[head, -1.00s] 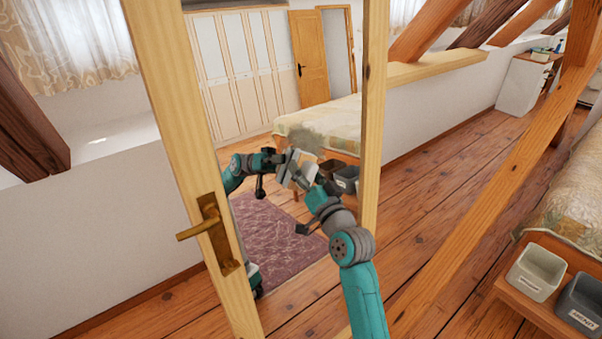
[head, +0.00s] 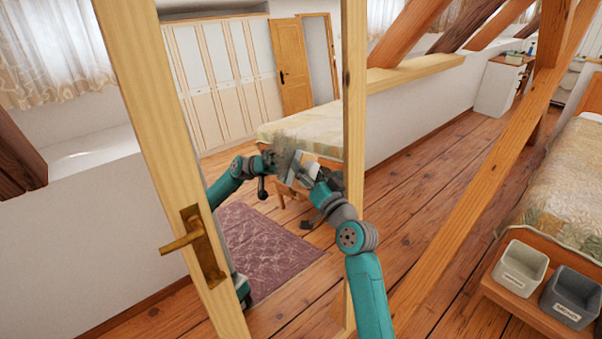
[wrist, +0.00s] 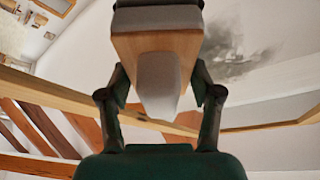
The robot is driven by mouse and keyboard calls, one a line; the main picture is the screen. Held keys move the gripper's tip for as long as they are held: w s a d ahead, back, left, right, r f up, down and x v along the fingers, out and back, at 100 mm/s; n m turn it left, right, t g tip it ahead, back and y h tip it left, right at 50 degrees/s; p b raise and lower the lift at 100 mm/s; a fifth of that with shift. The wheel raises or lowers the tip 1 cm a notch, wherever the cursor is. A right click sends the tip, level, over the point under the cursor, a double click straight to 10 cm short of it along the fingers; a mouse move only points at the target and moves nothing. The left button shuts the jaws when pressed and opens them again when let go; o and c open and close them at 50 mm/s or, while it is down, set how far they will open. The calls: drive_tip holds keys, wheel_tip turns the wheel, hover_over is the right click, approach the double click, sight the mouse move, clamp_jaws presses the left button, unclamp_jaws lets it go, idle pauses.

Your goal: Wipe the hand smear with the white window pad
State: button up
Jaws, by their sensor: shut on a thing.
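My gripper (head: 318,182) is shut on the white window pad (head: 297,165). In the wrist view the pad's wooden block (wrist: 158,45) and pale handle (wrist: 158,82) sit between the fingers, with a grey layer at its far end. The hand smear (head: 288,142) is a dark grey smudge on the mirror pane of the wood-framed door. In the head view the pad is just below it and partly overlaps it. In the wrist view the smear (wrist: 235,52) lies right of the pad. I cannot tell whether the pad touches the glass.
The door's wooden frame (head: 152,110) bears a brass handle (head: 190,240) at left. My arm's reflection shows in the pane. A slanted timber brace (head: 470,190) stands right. A light bin (head: 522,265) and a dark bin (head: 570,297) sit on a low wooden bench by a bed.

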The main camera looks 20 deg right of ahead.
sight(302, 159)
drive_tip(key=shift+w+d, duration=0.25)
drive_tip(key=shift+d, duration=0.35)
drive_tip(key=shift+w+d, duration=0.2)
drive_tip(key=shift+d, duration=0.45)
drive_tip(key=shift+w+d, duration=0.25)
drive_tip(key=shift+d, duration=0.35)
drive_tip(key=shift+r, duration=0.2)
drive_tip(key=shift+c, duration=0.4)
drive_tip(key=shift+w+r, duration=0.1)
drive_tip(key=shift+r, duration=1.2)
drive_tip(key=shift+s+a, duration=0.2)
drive_tip(key=shift+a, duration=0.6)
drive_tip(key=shift+s+a, duration=0.2)
drive_tip(key=shift+a, duration=0.55)
drive_tip(key=shift+s+a, duration=0.2)
drive_tip(key=shift+a, duration=0.6)
drive_tip(key=shift+s+a, duration=0.4)
drive_tip(key=shift+a, duration=0.55)
drive_tip(key=shift+s+a, duration=0.35)
drive_tip(key=shift+a, duration=0.65)
drive_tip(key=shift+s+a, duration=0.4)
drive_tip(key=shift+a, duration=0.55)
